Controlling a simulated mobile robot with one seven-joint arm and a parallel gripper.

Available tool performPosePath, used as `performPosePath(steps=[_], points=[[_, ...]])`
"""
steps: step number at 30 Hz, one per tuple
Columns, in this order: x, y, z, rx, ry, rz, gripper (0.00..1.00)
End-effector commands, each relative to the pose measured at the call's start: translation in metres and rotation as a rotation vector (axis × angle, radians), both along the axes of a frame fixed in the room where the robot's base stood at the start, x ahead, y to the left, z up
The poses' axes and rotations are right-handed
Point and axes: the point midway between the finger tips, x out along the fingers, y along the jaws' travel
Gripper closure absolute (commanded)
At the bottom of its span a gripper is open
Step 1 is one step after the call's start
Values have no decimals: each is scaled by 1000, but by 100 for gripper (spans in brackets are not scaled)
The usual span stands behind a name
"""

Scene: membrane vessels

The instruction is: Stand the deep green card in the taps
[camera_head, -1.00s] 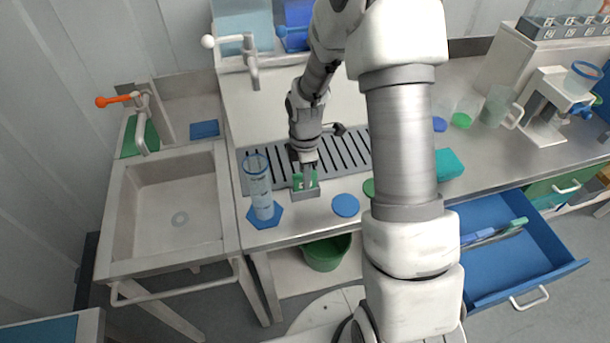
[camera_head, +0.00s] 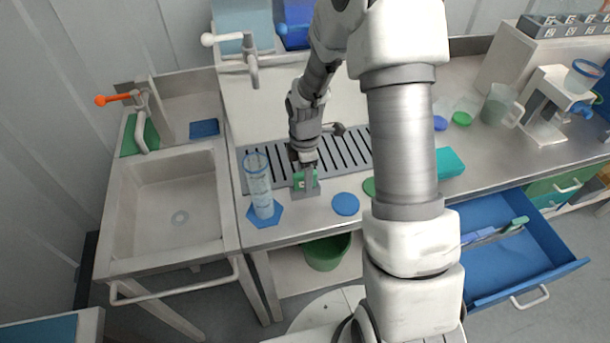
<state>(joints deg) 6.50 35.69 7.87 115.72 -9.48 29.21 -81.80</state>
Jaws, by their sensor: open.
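My gripper (camera_head: 307,178) is open, pointing down right at this card and holder. The fingers partly cover them, so I cannot tell whether they touch. A white-handled tap (camera_head: 251,66) rises at the back of the counter. An orange-handled tap (camera_head: 140,115) stands over the sink at left. A darker green flat piece (camera_head: 141,136) lies behind the sink by that tap.
A clear blue-tinted cylinder (camera_head: 258,185) stands on a blue hexagonal mat (camera_head: 266,217), close left of my gripper. A slatted drain (camera_head: 342,152) lies behind it. A blue disc (camera_head: 345,204) lies to the right. A blue drawer (camera_head: 530,262) hangs open at right.

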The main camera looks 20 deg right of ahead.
Motion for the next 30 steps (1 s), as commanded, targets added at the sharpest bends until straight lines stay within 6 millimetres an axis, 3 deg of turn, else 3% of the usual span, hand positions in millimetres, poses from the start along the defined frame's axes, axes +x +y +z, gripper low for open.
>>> performPosePath(steps=[5, 10, 24, 30], points=[[0, 0, 2, 0, -1, 0, 41], [1, 0, 18, 0, -4, -1, 41], [1, -1, 129, -1, -5, -2, 41], [1, 0, 161, 0, -3, 0, 41]])
